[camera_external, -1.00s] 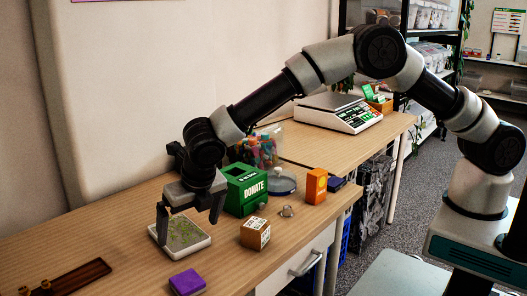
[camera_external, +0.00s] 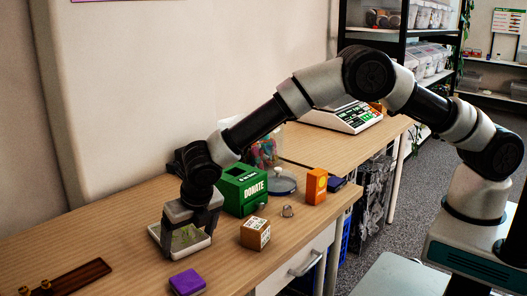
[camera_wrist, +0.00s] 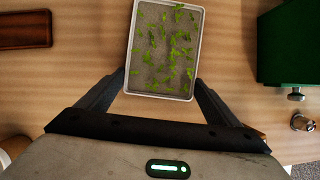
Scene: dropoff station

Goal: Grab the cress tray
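The cress tray (camera_external: 193,248) is a pale, shallow rectangular tray with small green sprouts on a grey bed, flat on the wooden table. My gripper (camera_external: 190,236) is low over the tray, pointing down. In the wrist view my gripper (camera_wrist: 160,82) has its fingers apart, one beside each long side near the tray's near end. They look very close to the sides; contact is not clear. The tray rests on the table, partly hidden behind my gripper.
A purple block (camera_external: 187,283) lies in front. A dark brown wooden tray (camera_external: 75,280) lies left.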

